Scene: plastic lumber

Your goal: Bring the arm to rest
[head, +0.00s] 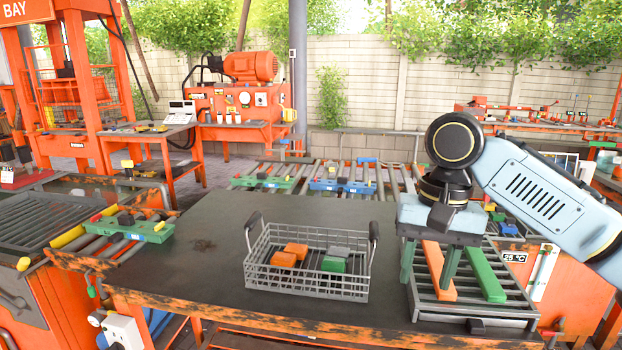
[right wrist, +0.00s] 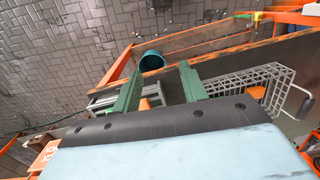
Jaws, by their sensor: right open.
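My right arm reaches in from the right in the head view, with its blue-grey gripper (head: 428,280) pointing down above the right end of the table. Its two dark green fingers are apart, with nothing held between them. An orange plank (head: 437,262) and a green plank (head: 485,270) lie on a grey slatted rack (head: 475,311) below and behind the fingers. I cannot tell how much height is between fingertips and rack. In the right wrist view the gripper (right wrist: 162,72) also shows its fingers spread. My left gripper is not in view.
A grey wire basket (head: 305,291) holding orange, green and grey blocks stands on the dark table (head: 205,285), left of the gripper. The table's left part is clear. A teal bucket (right wrist: 152,61) shows beyond the table edge in the right wrist view.

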